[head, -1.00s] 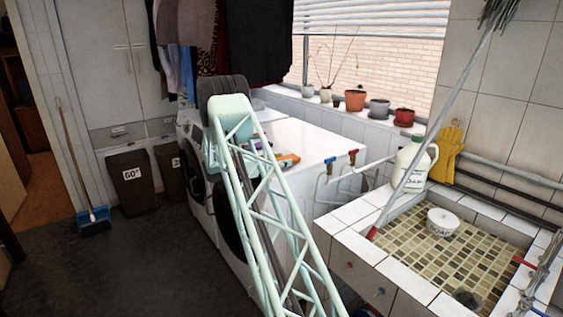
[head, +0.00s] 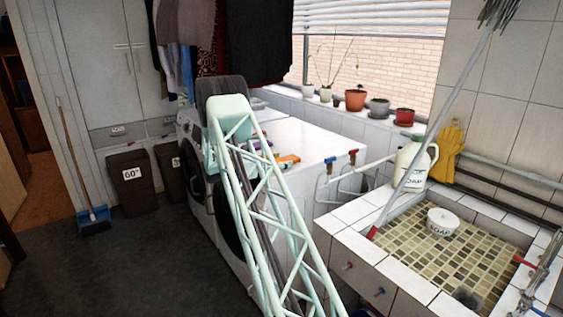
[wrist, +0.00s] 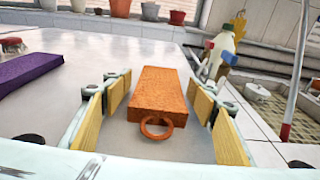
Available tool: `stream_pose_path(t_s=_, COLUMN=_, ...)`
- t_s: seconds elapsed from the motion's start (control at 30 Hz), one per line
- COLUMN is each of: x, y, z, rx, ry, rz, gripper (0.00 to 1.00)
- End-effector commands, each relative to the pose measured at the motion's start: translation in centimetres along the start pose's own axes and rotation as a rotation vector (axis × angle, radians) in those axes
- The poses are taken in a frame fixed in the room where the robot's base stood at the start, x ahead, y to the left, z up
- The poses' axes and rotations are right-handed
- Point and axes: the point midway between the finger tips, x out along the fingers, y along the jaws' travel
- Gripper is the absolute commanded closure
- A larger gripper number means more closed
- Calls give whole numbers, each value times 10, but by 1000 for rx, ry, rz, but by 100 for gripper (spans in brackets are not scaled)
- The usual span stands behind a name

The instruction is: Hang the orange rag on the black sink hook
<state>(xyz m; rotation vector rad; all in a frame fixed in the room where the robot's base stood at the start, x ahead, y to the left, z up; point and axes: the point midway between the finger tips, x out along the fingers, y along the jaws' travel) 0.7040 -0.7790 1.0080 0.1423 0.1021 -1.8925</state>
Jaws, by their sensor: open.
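The orange rag (wrist: 160,92) lies folded on the white machine top, with an orange ring (wrist: 156,127) at its near end. In the head view the rag (head: 288,160) is a small orange patch on the machine top. My gripper (wrist: 162,84) is open in the wrist view, its yellow-padded fingers on either side of the rag and apart from it. In the head view my arm hides the gripper. On the sink front are a small reddish hook (head: 347,266) and a bluish one (head: 380,291). I cannot clearly make out a black hook.
A purple cloth (wrist: 28,74) lies left of the rag. The tiled sink (head: 350,238) stands to the right, with a white soap pot (head: 442,222) inside and a white jug (head: 412,165) behind. Taps with red and blue handles (head: 342,157) stick out beside the machine.

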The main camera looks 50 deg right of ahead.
Motion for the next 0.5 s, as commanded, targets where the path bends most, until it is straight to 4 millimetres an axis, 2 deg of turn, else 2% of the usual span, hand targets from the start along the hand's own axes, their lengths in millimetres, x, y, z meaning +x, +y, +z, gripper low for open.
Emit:
stream_pose_path(t_s=0.27, x=-29, y=0, z=2, rx=0, ry=0, rz=3, gripper=47)
stream_pose_path(t_s=0.5, x=-64, y=-2, z=2, rx=-1, ry=-1, rz=2, gripper=47)
